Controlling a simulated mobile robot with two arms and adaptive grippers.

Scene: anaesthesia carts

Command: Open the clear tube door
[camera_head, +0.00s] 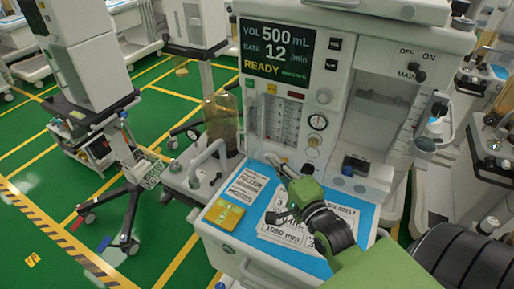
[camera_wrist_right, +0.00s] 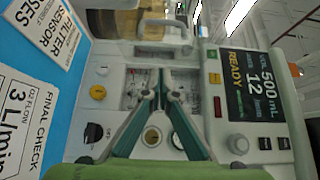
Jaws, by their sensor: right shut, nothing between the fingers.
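The clear tube door (camera_head: 278,121) covers the panel of flow tubes on the front of the anaesthesia machine, below the screen. It looks closed, but its edges are hard to make out. In the right wrist view the tube panel (camera_wrist_right: 136,88) shows behind and beside my fingers, partly hidden by them. My right gripper (camera_head: 273,161) is in front of the machine, just below the tube panel and above the blue work surface. In the right wrist view its fingertips (camera_wrist_right: 163,76) are together with nothing between them. I cannot tell whether they touch the door. My left gripper is out of view.
The blue work surface (camera_head: 238,211) bears printed cards and a yellow pad (camera_head: 224,214). The screen (camera_head: 275,50) reads READY. A round gauge (camera_head: 317,122) is right of the tubes. An amber canister (camera_head: 221,123) stands left. Other carts stand around on the green floor.

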